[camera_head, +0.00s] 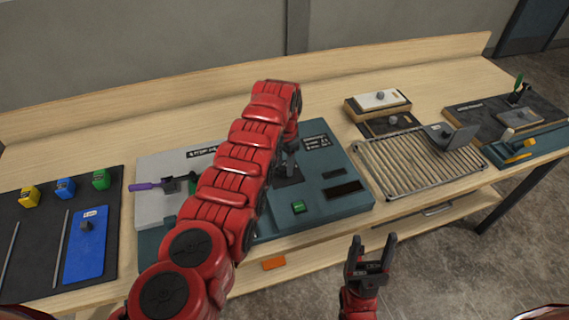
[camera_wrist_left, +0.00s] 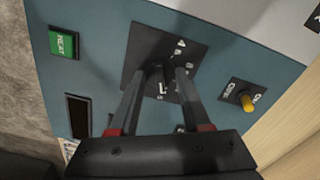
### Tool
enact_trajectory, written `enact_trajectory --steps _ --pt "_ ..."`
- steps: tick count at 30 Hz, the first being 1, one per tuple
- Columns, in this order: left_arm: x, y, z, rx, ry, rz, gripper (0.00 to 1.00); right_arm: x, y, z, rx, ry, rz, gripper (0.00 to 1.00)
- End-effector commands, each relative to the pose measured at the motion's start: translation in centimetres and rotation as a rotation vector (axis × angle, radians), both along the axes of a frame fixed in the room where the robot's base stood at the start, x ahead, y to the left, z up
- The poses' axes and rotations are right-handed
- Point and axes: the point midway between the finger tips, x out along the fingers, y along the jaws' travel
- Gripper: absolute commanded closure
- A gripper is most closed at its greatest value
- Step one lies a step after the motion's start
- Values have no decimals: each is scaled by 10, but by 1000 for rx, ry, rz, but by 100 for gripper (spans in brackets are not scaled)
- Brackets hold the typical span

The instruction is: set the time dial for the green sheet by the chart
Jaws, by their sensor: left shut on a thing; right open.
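The time dial (camera_wrist_left: 155,79) is a black knob on a dark square plate with white marks, on the teal console (camera_head: 330,208). My left gripper (camera_wrist_left: 168,76) is shut on the dial, one finger on each side; it also shows in the head view (camera_head: 289,165), partly hidden by my arm. The marks by the dial are too small to read surely. A bit of green (camera_head: 187,208) shows beside my left arm on the console's left side; I cannot tell if it is the green sheet. I cannot make out the chart. My right gripper (camera_head: 371,250) is open and empty before the table.
A green button (camera_head: 299,207) and a dark display (camera_head: 345,188) are on the console. A dark mat (camera_head: 30,245) at left holds a blue sheet (camera_head: 88,255) and coloured blocks. A slatted rack (camera_head: 405,170) stands right of the console.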

Motion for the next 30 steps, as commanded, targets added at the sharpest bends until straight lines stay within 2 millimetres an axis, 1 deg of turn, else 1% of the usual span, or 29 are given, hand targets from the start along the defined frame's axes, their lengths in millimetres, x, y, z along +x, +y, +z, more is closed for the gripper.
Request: enact_trajectory --steps 1,3,9,14,20,30 --pt "0 0 0 0 0 0 91 0 0 0 0 0 0 36" --pt "0 0 0 0 0 0 100 0 0 0 0 0 0 36" --pt "0 0 -1 -1 1 9 100 0 0 -2 0 0 0 36" --pt "0 0 -2 0 1 54 100 0 0 -7 0 0 0 36" --pt "1 -1 -4 -2 -4 174 100 0 0 -22 0 0 0 36" --pt "1 0 -6 -1 -2 462 100 0 0 -62 0 0 0 36"
